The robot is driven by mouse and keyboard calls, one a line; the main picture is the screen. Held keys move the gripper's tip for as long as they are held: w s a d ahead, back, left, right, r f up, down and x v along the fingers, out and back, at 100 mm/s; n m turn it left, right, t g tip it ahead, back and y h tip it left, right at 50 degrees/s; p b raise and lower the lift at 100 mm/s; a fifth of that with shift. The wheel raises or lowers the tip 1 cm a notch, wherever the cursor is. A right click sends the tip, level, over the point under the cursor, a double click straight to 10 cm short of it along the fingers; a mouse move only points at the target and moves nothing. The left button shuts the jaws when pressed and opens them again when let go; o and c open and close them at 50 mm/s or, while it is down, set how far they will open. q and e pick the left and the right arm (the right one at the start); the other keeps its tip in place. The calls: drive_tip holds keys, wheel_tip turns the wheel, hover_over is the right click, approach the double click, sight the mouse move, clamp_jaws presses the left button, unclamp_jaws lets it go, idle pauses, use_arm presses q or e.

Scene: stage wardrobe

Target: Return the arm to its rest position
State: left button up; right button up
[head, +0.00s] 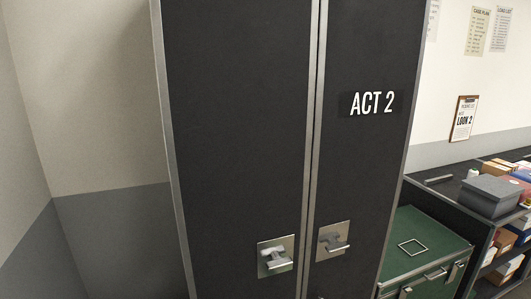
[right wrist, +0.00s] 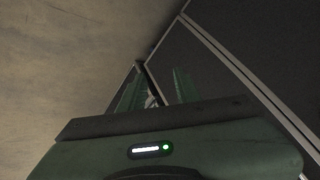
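No gripper and no arm shows in the head view. In the right wrist view my right gripper (right wrist: 155,88) has its two green fingers apart, with a gap between them. I see nothing clearly held in it; a small pale shape shows in the gap, too dark to name. The tall black wardrobe case (head: 240,120) stands upright in front of me in the head view, its two doors meeting at a metal-edged seam. My left gripper is not in either view.
The case carries an ACT 2 label (head: 372,103) and two metal latches, left (head: 276,257) and right (head: 333,241). A green trunk (head: 425,245) stands right of it. Further right, a dark shelf unit (head: 440,182) holds a grey box (head: 491,194). A clipboard (head: 463,118) hangs on the wall.

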drive_tip(key=s+a+f+n+g, duration=0.1)
drive_tip(key=s+f, duration=0.3)
drive_tip(key=s, duration=0.6)
drive_tip(key=s+a+f+n+g, duration=0.1)
drive_tip(key=s+f+n+g, duration=0.2)
drive_tip(key=s, duration=0.7)
drive_tip(key=s+a+f+n+g, duration=0.1)
drive_tip(key=s+f+n, duration=0.3)
drive_tip(key=s, duration=0.6)
wheel_tip(320, 180, down, 2)
drive_tip(key=shift+s+a+f+g+h, duration=0.15)
drive_tip(key=shift+a+g+h, duration=0.2)
drive_tip(key=shift+g, duration=0.25)
